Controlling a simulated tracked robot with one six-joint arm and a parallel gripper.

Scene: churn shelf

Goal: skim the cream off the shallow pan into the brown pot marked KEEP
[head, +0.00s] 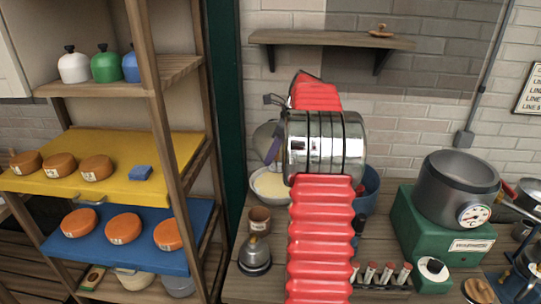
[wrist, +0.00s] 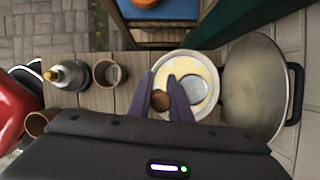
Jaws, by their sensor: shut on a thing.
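The shallow pan (wrist: 213,72) is pale and round with pale yellow cream (wrist: 183,68) in it. It shows in the head view (head: 256,190), partly behind my arm. My gripper (wrist: 168,96), with purple fingers, is over the pan. A brown, round-ended thing, apparently the skimmer's handle (wrist: 160,101), is between the fingers. A grey disc, apparently the skimmer's dish (wrist: 195,89), is over or in the cream; I cannot tell which. A brown pot (wrist: 99,73) with a pale label stands left of the pan in the wrist view, and shows in the head view (head: 259,214). Its label is unreadable.
A metal can (wrist: 68,76) stands beside the brown pot. Another brown pot (wrist: 37,123) is at the lower left in the wrist view. A large round metal piece (wrist: 252,85) is close to the pan's right. A wooden shelf rack (head: 160,90) stands left of the counter.

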